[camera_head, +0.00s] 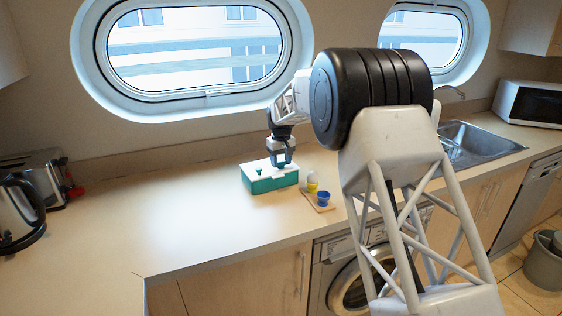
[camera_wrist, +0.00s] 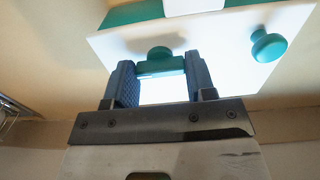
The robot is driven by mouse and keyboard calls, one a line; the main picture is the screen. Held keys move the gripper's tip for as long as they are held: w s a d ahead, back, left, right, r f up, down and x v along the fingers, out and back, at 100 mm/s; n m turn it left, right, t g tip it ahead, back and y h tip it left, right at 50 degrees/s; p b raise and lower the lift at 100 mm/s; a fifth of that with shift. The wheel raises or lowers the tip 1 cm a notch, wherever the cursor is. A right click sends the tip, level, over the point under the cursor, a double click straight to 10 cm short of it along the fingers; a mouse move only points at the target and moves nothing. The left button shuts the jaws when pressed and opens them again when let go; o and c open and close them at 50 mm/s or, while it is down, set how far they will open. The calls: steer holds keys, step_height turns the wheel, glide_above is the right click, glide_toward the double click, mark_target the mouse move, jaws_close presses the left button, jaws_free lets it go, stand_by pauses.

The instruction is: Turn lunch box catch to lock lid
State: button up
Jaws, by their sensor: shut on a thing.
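The lunch box (camera_head: 272,184) is teal with a white lid and stands on the counter below the large porthole. In the wrist view its white lid (camera_wrist: 232,42) fills the upper part. My gripper (camera_head: 281,160) points down at the lid's right part. In the wrist view my gripper (camera_wrist: 159,72) is shut on a teal catch (camera_wrist: 160,62) that spans between the two fingers. A round teal knob (camera_wrist: 268,45) stands on the lid apart from the fingers. The fingers hide the catch in the head view.
A small board (camera_head: 319,203) with a yellow cup (camera_head: 312,182) and a blue cup (camera_head: 323,197) lies just right of the box. A kettle (camera_head: 20,212) and toaster (camera_head: 38,175) stand far left. The counter left of the box is clear. The sink (camera_head: 475,142) is at right.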

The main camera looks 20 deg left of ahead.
mark_target(281, 162)
steer(key=o, duration=0.9)
steer(key=shift+o, duration=0.2)
steer(key=shift+r, duration=0.1)
steer(key=shift+r, duration=3.8)
steer(key=shift+d, duration=0.1)
